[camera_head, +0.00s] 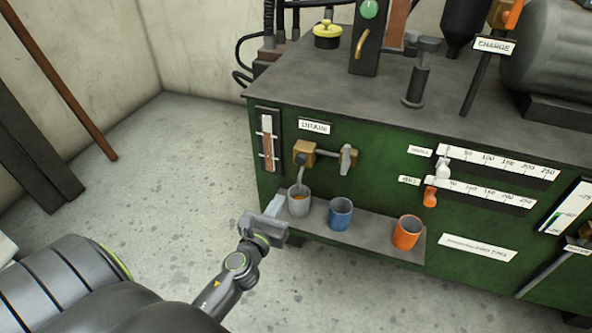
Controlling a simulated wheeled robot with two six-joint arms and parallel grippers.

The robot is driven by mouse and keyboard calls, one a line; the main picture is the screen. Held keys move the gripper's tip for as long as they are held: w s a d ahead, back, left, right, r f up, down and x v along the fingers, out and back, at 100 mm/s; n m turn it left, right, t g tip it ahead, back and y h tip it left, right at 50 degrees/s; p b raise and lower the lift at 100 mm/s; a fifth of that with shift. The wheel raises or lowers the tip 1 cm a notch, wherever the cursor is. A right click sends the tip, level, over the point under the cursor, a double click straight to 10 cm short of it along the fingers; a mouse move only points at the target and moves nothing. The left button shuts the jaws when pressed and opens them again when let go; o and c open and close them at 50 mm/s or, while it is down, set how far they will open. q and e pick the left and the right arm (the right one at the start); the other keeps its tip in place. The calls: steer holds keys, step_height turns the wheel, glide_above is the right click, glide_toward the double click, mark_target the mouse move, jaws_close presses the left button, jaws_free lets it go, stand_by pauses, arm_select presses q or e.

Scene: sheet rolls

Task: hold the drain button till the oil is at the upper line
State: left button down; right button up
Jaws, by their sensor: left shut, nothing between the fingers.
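A DRAIN label (315,127) is on the green cabinet front. Below it are a brass drain block (304,153) with a downward spout and a side handle (347,159); no separate button is clear there. The sight glass (267,142) at left shows brown oil below a pale upper part; its line marks are too small to read. A grey mug (299,206) stands under the spout with orange-brown liquid inside. My left gripper (274,206) is shut and empty, just left of the grey mug and below the sight glass. My right gripper is not in view.
A blue mug (340,215) and an orange mug (407,233) share the shelf (373,240). A yellow-topped knob (327,35) and a green button (370,9) are on the machine top. Two scales with sliders are at right.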

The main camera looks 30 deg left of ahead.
mark_target(300, 162)
arm_select(q)
steer(key=shift+w, duration=0.1)
steer(key=b+x, duration=0.1)
steer(key=x, duration=1.1)
steer(key=shift+w+a, duration=0.1)
steer(key=shift+w, duration=0.3)
steer(key=shift+w+a, duration=0.1)
steer(key=shift+w, duration=0.45)
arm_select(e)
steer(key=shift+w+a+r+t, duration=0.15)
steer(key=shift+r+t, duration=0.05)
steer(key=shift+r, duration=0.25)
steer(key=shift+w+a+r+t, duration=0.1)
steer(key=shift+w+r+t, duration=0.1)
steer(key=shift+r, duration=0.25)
